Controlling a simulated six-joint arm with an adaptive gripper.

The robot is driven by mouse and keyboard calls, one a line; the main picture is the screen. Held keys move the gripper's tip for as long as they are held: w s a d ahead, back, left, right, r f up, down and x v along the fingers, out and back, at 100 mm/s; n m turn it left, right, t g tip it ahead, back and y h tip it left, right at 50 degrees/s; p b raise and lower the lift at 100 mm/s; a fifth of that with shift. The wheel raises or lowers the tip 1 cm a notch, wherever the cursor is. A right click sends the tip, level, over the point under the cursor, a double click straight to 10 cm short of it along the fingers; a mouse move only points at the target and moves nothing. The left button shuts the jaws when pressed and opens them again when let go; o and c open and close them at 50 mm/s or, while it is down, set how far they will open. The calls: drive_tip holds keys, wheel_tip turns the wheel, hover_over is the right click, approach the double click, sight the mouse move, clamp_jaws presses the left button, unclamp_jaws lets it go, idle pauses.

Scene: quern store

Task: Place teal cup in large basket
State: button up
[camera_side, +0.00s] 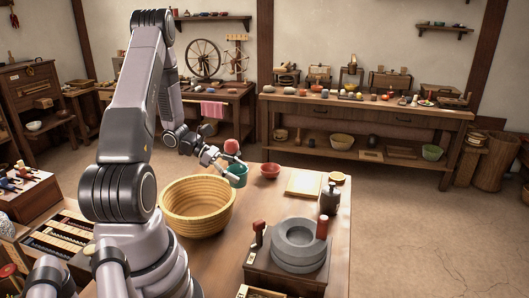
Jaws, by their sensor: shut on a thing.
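The teal cup (238,175) is at the fingertips of my gripper (230,171), at the back edge of the large basket. My gripper is shut on the cup, reaching in from the upper left. Part of the cup is hidden by the fingers. The large basket (198,212) is a round, yellow, woven bowl on the wooden table, and its inside looks empty. The cup is just beyond the basket's back right rim; I cannot tell how high it is above the table.
A red bowl (270,171) stands right of the cup. A light board (304,184), a dark bottle (329,198) and a stone quern (298,246) are farther right on the table (262,205). A red round thing (231,147) shows just above my gripper.

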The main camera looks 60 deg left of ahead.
drive_tip(key=shift+r, duration=0.9)
drive_tip(key=s+d+f+m+g+h, duration=0.1)
drive_tip(key=s+d+m+g+h, duration=0.3)
drive_tip(key=s+d+m+g, duration=0.55)
drive_tip(key=s+a+m+g+y, duration=0.3)
drive_tip(key=s+m+g, duration=0.4)
drive_tip(key=r+m+g+y, duration=0.1)
drive_tip(key=m+g+y, duration=0.1)
drive_tip(key=m+y, duration=1.75)
hover_over(173, 204)
drive_tip(key=w+d, duration=0.2)
drive_tip(key=d, duration=0.1)
drive_tip(key=shift+m+t, duration=0.3)
drive_tip(key=shift+t, duration=0.15)
drive_tip(key=f, duration=1.6)
drive_tip(key=shift+w+a, duration=0.2)
drive_tip(key=shift+w, duration=0.05)
